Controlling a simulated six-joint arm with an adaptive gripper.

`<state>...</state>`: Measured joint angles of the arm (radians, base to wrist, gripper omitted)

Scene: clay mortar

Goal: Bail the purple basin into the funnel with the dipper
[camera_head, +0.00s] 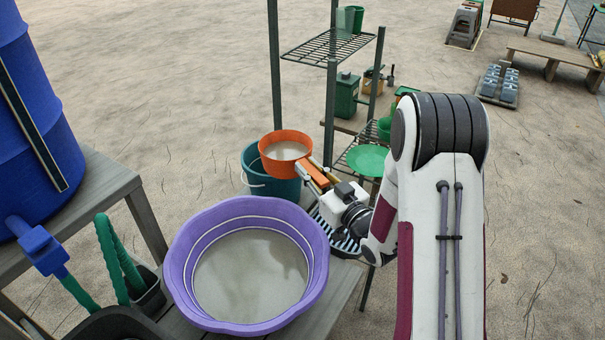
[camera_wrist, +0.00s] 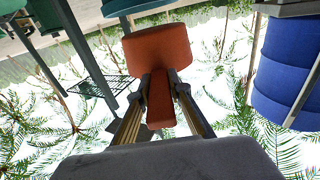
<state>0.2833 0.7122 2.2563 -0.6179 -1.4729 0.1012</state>
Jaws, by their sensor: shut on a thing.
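The purple basin (camera_head: 178,262) stands on the bench at lower centre, with grey-brown liquid in it. My gripper (camera_head: 317,176) is shut on the handle of the orange dipper (camera_head: 270,157), to the right of and beyond the basin. The dipper looks roughly level and holds greyish liquid. It appears over or in front of the teal bucket (camera_head: 255,180); the height gap cannot be told. In the wrist view the dipper (camera_wrist: 158,50) is ahead of the fingers (camera_wrist: 160,88), its handle between them.
A blue barrel (camera_head: 40,110) stands at left on a grey bench (camera_head: 110,180). A green hose (camera_head: 118,257) and dark containers are left of the basin. A metal rack (camera_head: 330,50) with green items rises behind the dipper. Open sandy ground lies beyond.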

